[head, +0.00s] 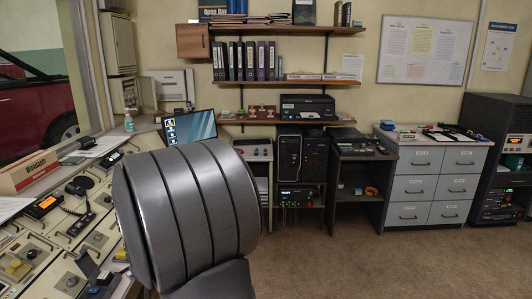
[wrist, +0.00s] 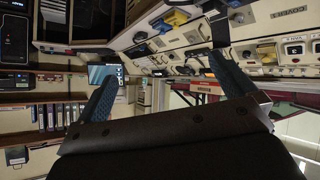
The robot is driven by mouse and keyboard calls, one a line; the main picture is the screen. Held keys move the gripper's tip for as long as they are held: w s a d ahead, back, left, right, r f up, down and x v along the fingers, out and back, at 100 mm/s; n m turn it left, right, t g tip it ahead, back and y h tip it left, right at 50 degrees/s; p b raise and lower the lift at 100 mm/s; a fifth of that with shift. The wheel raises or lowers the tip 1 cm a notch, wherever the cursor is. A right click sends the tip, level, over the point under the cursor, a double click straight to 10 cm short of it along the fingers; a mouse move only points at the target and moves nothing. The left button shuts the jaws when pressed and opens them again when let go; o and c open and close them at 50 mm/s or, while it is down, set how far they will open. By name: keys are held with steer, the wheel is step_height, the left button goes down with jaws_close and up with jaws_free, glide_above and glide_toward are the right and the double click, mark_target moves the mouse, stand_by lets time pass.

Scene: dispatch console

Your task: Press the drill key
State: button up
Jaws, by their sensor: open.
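The sloping control console (head: 62,248) runs along the left of the head view, with several keys, knobs and raised covers. It also shows across the top and right of the wrist view (wrist: 265,30), which is turned over. I cannot tell which key is the drill key; the labels are too small to read surely. A yellow key or cover (wrist: 177,19) shows on the panel in the wrist view. My gripper (wrist: 163,84) is open and empty, its two blue-grey fingers wide apart, with the console beyond them. It is not visible in the head view, where my grey arm hides part of the console.
A handset (head: 80,225) with a coiled cord, an orange-lit unit (head: 44,205) and a red-and-white sign block (head: 30,173) stand on the console. A laptop (head: 189,127) is behind my arm. Drawers (head: 428,188) line the back wall; the floor (head: 390,262) at right is clear.

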jaws_close()
stand_by(0.3)
stand_by(1.3)
